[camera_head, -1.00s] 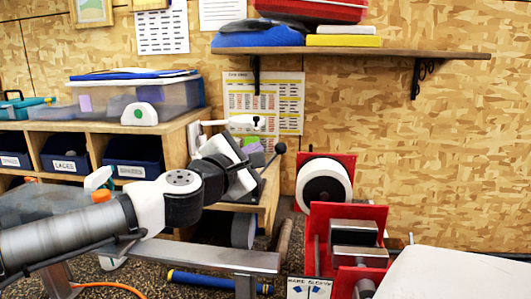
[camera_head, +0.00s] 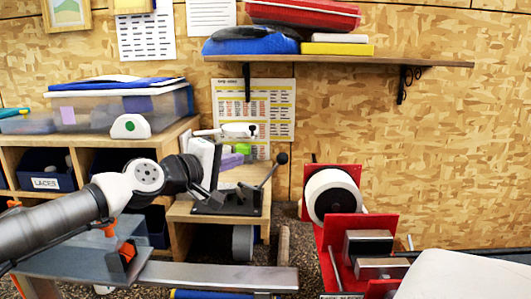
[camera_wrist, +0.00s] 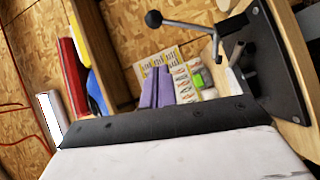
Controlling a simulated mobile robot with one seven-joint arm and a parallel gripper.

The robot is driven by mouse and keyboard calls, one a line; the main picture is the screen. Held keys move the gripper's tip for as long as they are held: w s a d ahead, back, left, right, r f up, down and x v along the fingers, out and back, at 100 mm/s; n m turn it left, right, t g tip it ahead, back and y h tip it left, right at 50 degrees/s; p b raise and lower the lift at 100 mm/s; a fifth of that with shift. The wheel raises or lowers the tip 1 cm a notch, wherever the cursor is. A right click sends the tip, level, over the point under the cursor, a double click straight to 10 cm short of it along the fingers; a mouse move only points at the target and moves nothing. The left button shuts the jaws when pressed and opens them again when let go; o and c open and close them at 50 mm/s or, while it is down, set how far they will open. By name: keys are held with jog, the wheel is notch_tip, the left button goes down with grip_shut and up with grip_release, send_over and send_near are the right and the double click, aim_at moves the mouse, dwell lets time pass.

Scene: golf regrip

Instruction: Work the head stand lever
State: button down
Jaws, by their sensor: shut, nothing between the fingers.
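The head stand (camera_head: 225,203) is a dark flat plate on the low wooden bench, with a rod lever ending in a black ball (camera_head: 282,158). The lever leans up and to the right in the head view. In the wrist view the black ball (camera_wrist: 153,18) and its rod show at the top, joined to the dark plate (camera_wrist: 275,70) at right. My gripper (camera_head: 207,180) is just left of the lever, over the stand's left part, apart from the ball. It is shut and empty. Its fingertips are hard to make out; a pale body with a dark edge fills the lower wrist view.
A red stand with a white roll (camera_head: 332,195) is right of the bench. A clear bin (camera_head: 120,108) sits on the cubbies at left. A wall shelf (camera_head: 340,58) hangs above. A grey metal beam (camera_head: 220,277) crosses the front. Purple blocks (camera_wrist: 160,88) lie beside the stand.

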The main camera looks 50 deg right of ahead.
jog(key=s+d+f+p, duration=0.1)
jog(key=d+p, duration=0.3)
jog(key=d, duration=0.4)
jog(key=shift+s+f, duration=0.2)
jog(key=shift+s, duration=0.5)
